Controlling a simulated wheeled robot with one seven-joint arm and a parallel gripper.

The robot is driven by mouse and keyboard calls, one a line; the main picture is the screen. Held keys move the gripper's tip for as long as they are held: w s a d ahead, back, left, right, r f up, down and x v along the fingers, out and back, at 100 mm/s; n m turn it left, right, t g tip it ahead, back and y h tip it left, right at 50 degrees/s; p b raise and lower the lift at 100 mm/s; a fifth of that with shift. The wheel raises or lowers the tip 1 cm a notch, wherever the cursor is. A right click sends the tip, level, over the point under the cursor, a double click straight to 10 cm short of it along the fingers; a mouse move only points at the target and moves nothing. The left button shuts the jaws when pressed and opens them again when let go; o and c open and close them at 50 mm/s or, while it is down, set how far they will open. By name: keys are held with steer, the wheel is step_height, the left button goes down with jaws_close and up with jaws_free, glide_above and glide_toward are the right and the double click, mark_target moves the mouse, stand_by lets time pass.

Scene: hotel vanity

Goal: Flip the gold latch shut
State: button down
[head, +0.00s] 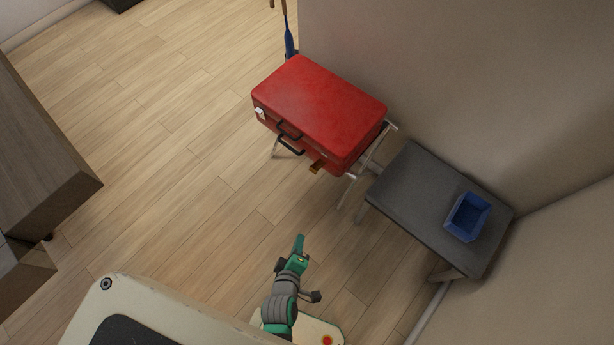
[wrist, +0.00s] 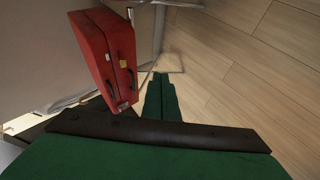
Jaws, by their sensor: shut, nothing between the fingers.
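A red suitcase (head: 318,103) lies closed, lid down, on a metal folding rack by the wall. On its front side are two black handles. A gold latch (head: 317,166) sticks out from the front near the right corner; a white tag or latch (head: 260,113) is near the left corner. In the wrist view the suitcase (wrist: 103,55) appears at the upper left, with a small gold spot (wrist: 123,63) on its front. My gripper (head: 299,243) is shut and empty, above the floor in front of the suitcase and apart from it. The green fingers (wrist: 160,95) are together in the wrist view.
A grey side table (head: 408,196) with a blue bin (head: 467,217) stands right of the suitcase. A blue object leans behind the suitcase. Brown furniture (head: 45,150) is at the left. The wood floor before the suitcase is clear.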

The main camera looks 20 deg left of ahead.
mark_target(318, 167)
steer(key=w+a+f+n+h, duration=0.1)
steer(key=w+a+n, duration=0.3)
steer(key=w+n, duration=0.4)
steer(key=w+a+f+n+h, duration=0.2)
steer(key=w+a+n+h, duration=0.2)
steer(key=w+n, duration=0.4)
steer(key=shift+w+a+n+g, duration=0.3)
steer(key=shift+a+g, duration=0.1)
steer(key=shift+a, duration=0.25)
steer(key=shift+w+f, duration=0.1)
steer(key=shift+f, duration=0.1)
steer(key=w+d+f, duration=0.2)
steer(key=w+d, duration=0.1)
steer(key=w, duration=0.5)
steer(key=shift+w+f, duration=0.2)
